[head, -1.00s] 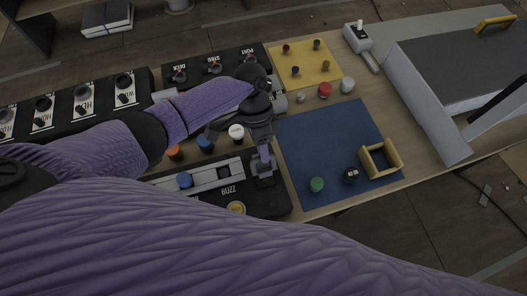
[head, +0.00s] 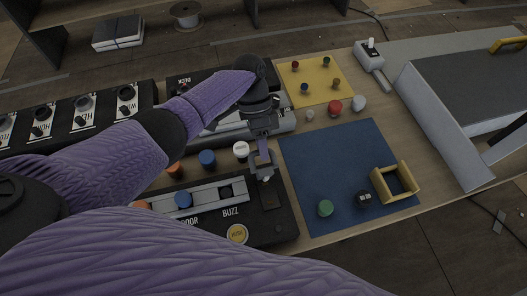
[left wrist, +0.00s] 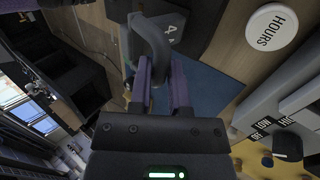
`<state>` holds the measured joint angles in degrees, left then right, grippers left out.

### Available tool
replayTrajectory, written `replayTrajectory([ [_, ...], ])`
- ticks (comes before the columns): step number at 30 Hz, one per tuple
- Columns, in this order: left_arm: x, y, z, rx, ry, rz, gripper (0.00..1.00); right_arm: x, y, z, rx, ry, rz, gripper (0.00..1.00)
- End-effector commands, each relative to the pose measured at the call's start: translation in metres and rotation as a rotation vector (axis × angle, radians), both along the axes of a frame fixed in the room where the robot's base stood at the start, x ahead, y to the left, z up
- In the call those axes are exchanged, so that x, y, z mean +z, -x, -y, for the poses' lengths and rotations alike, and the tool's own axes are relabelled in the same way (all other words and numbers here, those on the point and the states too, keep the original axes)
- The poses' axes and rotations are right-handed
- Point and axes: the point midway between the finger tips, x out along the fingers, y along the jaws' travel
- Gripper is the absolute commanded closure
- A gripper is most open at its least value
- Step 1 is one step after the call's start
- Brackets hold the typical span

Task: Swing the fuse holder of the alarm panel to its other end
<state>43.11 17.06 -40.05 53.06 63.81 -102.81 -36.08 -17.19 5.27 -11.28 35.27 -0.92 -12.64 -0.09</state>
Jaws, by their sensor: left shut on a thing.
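The alarm panel (head: 285,232) is a black box with DOOR and BUZZ labels, a blue knob and a yellow button, at the lower middle of the head view. My left gripper (head: 263,172) points down over its right end. In the left wrist view, the gripper (left wrist: 160,92) is shut on a dark grey, curved piece (left wrist: 150,35), which looks like the fuse holder. It rises from the dark panel, beside a plate marked 4. The holder is mostly hidden by the gripper in the head view. My right gripper is not in view.
A blue mat (head: 330,160) lies right of the panel, with a yellow bracket (head: 408,190), a green knob (head: 325,208) and a black piece. A white HOURS cap (left wrist: 272,26) and blue and orange knobs stand behind the panel. A grey LOW-marked panel (head: 285,125) is farther back.

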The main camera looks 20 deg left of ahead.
Motion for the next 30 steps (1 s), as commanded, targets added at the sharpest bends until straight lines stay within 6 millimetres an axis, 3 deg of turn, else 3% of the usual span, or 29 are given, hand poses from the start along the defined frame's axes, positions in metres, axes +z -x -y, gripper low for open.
replayTrajectory([
  [1,-0.0065,-0.0026,-0.0055,0.012,-0.012,0.002,1.0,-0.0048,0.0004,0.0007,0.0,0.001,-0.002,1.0],
  [17,-0.0043,-0.005,-0.0079,0.015,0.0,-0.015,1.0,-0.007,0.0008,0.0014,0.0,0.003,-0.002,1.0],
  [18,-0.0042,-0.0051,-0.0079,0.015,0.0,-0.015,0.71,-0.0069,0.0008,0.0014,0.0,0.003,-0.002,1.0],
  [22,-0.0036,-0.0052,-0.0071,0.014,0.002,-0.014,0.45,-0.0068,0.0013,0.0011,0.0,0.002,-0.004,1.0],
  [30,-0.0026,-0.0048,-0.0058,0.01,0.005,-0.015,0.45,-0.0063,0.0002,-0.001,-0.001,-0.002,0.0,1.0],
])
